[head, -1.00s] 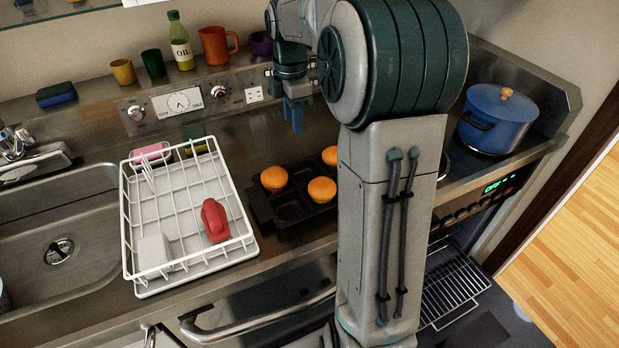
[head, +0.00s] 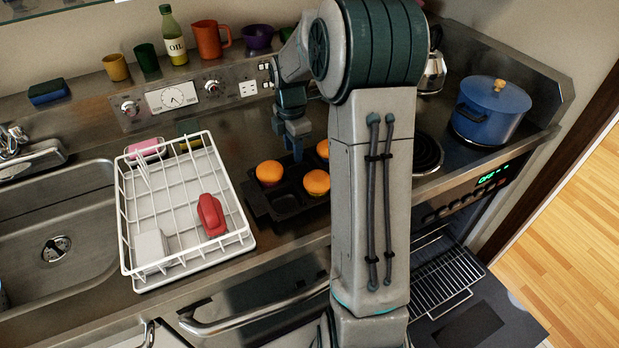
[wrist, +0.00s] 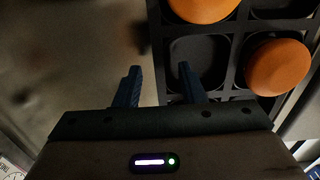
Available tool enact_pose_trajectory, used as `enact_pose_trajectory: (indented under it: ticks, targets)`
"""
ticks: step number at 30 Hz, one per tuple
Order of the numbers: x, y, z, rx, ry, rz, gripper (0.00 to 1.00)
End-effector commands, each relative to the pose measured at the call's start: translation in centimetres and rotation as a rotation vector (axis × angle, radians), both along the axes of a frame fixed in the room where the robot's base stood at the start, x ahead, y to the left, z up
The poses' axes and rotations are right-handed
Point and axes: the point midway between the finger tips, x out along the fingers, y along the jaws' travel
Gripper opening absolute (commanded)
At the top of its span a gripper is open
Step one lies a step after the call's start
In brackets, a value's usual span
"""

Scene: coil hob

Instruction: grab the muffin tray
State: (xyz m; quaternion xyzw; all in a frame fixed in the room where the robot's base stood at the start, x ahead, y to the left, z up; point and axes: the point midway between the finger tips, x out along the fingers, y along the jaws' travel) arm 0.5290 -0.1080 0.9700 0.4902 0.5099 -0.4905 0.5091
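The black muffin tray (head: 289,203) lies on the steel counter between the dish rack and my arm, which hides its right part. Several orange muffins sit in it, one of them near its front right (head: 316,182); some cups are empty. My gripper (head: 297,149) points down just above the tray's back edge. In the wrist view my gripper (wrist: 158,80) has its two fingers apart with nothing between them. The tray (wrist: 237,55) is at the upper right there, with the right finger by its edge and the left finger over bare counter.
A white dish rack (head: 247,233) with a red item (head: 211,214) stands left of the tray. A blue pot (head: 490,110) and a kettle (head: 432,72) stand to the right by a coil burner (head: 427,153). The oven door below (head: 470,325) is open. Cups and an oil bottle line the back ledge.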

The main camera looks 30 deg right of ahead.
Motion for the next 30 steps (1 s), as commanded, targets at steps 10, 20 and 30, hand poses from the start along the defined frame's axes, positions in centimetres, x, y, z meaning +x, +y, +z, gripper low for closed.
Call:
enact_pose_trajectory:
  ticks: [10,20,30]
  targets:
    - [0.0,0.1,-2.0,-0.001,-0.001,0.001,0.36]
    - [0.1,0.0,-1.9,-0.001,-0.002,0.000,0.00]
    - [0.1,0.0,-1.5,-0.002,-0.003,0.000,0.00]
